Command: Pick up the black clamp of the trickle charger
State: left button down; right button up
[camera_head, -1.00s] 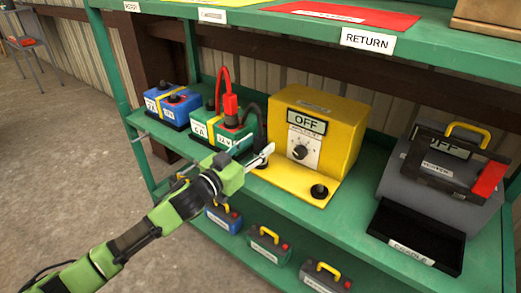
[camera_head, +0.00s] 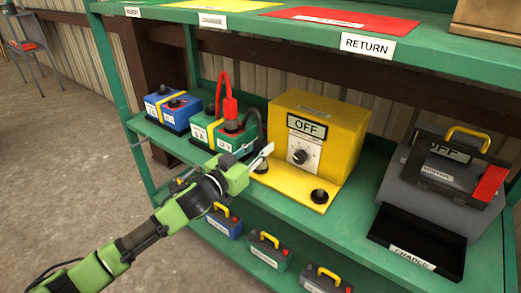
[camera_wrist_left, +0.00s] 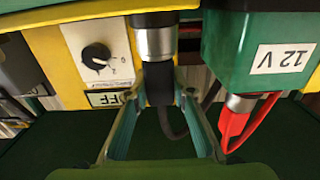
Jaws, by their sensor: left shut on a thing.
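The black clamp (camera_wrist_left: 158,85) of the trickle charger shows in the left wrist view, its dark grip between my left fingers and its metal jaw pointing to the top of the picture. My left gripper (camera_head: 262,156) is shut on that grip, in front of the left side of the yellow charger (camera_head: 345,125). In the head view the gripper hides most of the clamp. The black cable (camera_head: 252,112) loops up behind it. Whether the jaw touches the charger's base or a post is unclear. My right gripper is not in view.
A green 12 V battery (camera_head: 228,145) with a red clamp (camera_head: 230,108) on it stands left of the charger. A blue battery (camera_head: 170,112) is further left. A grey tester (camera_head: 455,165) and black cradle (camera_head: 420,240) are right. The upper shelf (camera_head: 290,28) overhangs.

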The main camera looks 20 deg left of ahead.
aim_at(260, 142)
pick_arm(q)
jog(key=shift+r, duration=0.55)
jog(key=r, duration=0.1)
jog(key=r+p, duration=0.1)
jog(key=r, duration=0.1)
jog(key=shift+s+d+p, duration=0.1)
jog(key=shift+s+p, duration=0.2)
jog(key=shift+s, duration=0.05)
jog(key=s+d+r+p, duration=0.1)
jog(key=s+r+p, duration=0.1)
jog(key=s+r, duration=0.7)
jog(key=s, duration=0.4)
jog(key=shift+r+p, duration=0.3)
jog(key=shift+p, duration=0.1)
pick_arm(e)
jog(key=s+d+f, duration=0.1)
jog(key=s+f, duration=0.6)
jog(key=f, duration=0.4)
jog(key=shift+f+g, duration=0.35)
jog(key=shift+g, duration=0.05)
pick_arm(q)
jog(key=shift+s+r, duration=0.1)
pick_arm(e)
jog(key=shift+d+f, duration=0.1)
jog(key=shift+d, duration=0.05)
